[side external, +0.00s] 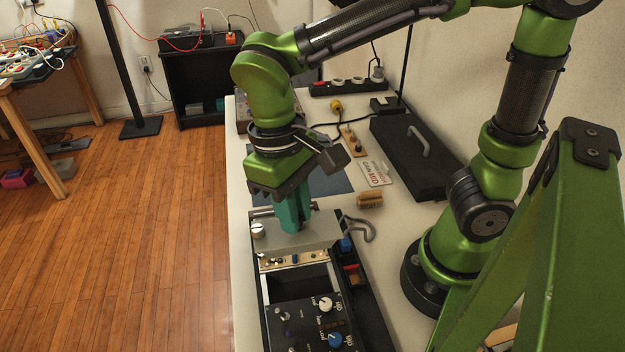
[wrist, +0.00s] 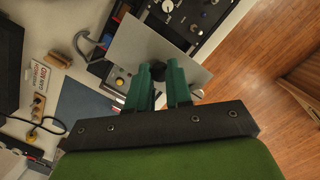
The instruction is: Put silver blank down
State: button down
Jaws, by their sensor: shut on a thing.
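The silver blank (side external: 322,232) is a plain grey panel held over the black case (side external: 372,312). My gripper (side external: 292,226), with teal fingers, is shut on it from above. In the wrist view the blank (wrist: 138,45) spreads out beyond the fingertips of my gripper (wrist: 160,74), and a dark piece shows between the fingers. The blank covers part of the case, and I cannot tell whether it touches the case. An open bay (side external: 300,280) and a strip of circuit board show in front of the blank.
A black module (side external: 305,325) with white and blue knobs sits in the near end of the case. A grey cable (side external: 364,228) curls beside the case. The table's left edge is close.

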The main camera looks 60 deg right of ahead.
jog(key=w+d+f+m, duration=0.35)
jog(key=w+d, duration=0.55)
jog(key=d, duration=0.4)
jog(key=n, duration=0.3)
send_over(319, 180)
notch_tip(319, 180, down, 2)
jog(key=shift+n, duration=0.25)
notch_tip(319, 180, down, 10)
jog(key=shift+a+r, duration=0.1)
jog(key=c, duration=1)
grip_release()
jog(key=shift+c, duration=0.2)
